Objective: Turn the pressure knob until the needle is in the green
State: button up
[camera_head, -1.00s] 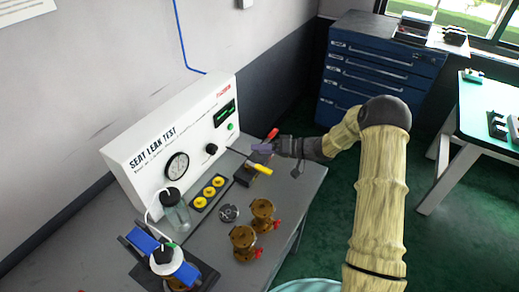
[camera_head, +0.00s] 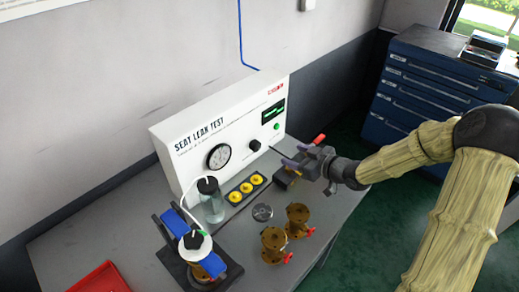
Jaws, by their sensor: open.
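The white seat leak test panel (camera_head: 185,143) stands on a grey bench. Its black pressure knob (camera_head: 254,145) sits right of the round dial gauge (camera_head: 219,156). The gauge face is too small to read the needle or any green band.
A green button (camera_head: 277,127) and a lit display (camera_head: 273,112) are above right of the knob. A thin dark rod and a red handle (camera_head: 319,139) are close to my gripper.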

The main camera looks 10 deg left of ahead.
aim_at(259, 146)
jog(key=shift+s+f+n, duration=0.1)
jog(key=shift+s+n, duration=0.3)
jog(key=shift+s, duration=0.15)
jog(key=shift+a, duration=0.1)
jog(key=x, duration=0.5)
jog(key=p+x, duration=0.1)
jog(key=x, duration=1.1)
jog(key=shift+w+f+p, duration=0.2)
jog(key=shift+f+p, duration=0.15)
jog(key=shift+f, duration=0.05)
jog(key=shift+c, duration=0.2)
jog(key=shift+w, duration=0.1)
jog(key=c, duration=1)
jog(key=shift+o, duration=0.2)
jog(key=shift+a+r, duration=0.1)
jog(key=shift+r, duration=0.05)
jog(key=shift+d+m+g+p, duration=0.2)
jog(key=shift+m+g+p, duration=0.15)
jog(key=shift+m, duration=0.25)
